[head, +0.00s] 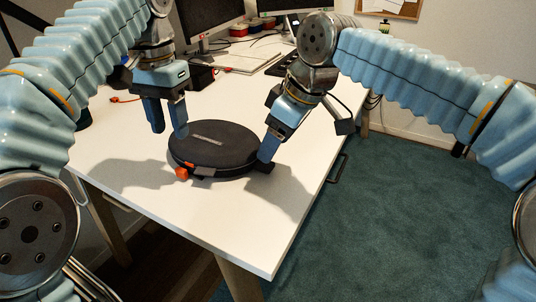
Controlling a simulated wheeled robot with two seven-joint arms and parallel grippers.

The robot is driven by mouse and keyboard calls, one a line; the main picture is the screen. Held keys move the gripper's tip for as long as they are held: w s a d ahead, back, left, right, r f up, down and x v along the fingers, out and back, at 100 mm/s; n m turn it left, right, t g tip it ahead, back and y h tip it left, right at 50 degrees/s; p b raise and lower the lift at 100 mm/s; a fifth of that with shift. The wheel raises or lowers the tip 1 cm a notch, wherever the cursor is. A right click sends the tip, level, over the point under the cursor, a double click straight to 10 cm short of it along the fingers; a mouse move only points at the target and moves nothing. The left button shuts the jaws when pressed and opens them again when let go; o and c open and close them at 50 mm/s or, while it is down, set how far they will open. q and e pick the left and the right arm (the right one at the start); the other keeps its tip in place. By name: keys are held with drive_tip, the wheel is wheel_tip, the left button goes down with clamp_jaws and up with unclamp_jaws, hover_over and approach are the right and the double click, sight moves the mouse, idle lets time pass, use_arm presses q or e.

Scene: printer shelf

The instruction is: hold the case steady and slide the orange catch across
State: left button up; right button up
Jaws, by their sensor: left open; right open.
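The case (214,146) is a round, flat, black case lying shut on the white desk. The orange catch (182,173) sits on its front left rim, beside a grey piece on the rim. My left gripper (167,131) is open, pointing down at the case's left back edge, with one finger close to the rim. My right gripper (268,155) is open at the case's right side, with one finger close to the rim. I cannot tell whether either gripper touches the case.
The white desk (190,216) is clear in front of the case. Monitors (210,20), a keyboard (281,62) and papers stand at the back. A small red item (124,100) lies at the left back. The desk's right edge drops to green carpet (390,210).

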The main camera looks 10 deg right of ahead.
drive_tip(key=x, duration=0.5)
drive_tip(key=shift+w+a+f, duration=0.1)
drive_tip(key=shift+a+f, duration=0.05)
drive_tip(key=shift+f, duration=0.2)
clamp_jaws()
use_arm(q)
drive_tip(key=c, duration=0.7)
drive_tip(key=a+h, duration=0.1)
drive_tip(key=a, duration=0.1)
drive_tip(key=w+a+f+m+h, duration=0.1)
drive_tip(key=a+h, duration=0.1)
drive_tip(key=a, duration=0.1)
drive_tip(key=w+a+f+h, duration=0.1)
drive_tip(key=a, duration=0.1)
drive_tip(key=shift+w+a+m+g, duration=0.15)
drive_tip(key=shift+a+m+g, duration=0.15)
drive_tip(key=shift+a+m, duration=0.1)
clamp_jaws()
drive_tip(key=a+h, duration=0.2)
drive_tip(key=a, duration=0.1)
drive_tip(key=w+a+m+t+h, duration=0.1)
drive_tip(key=a, duration=0.1)
drive_tip(key=shift+a, duration=0.15)
drive_tip(key=shift+s, duration=0.1)
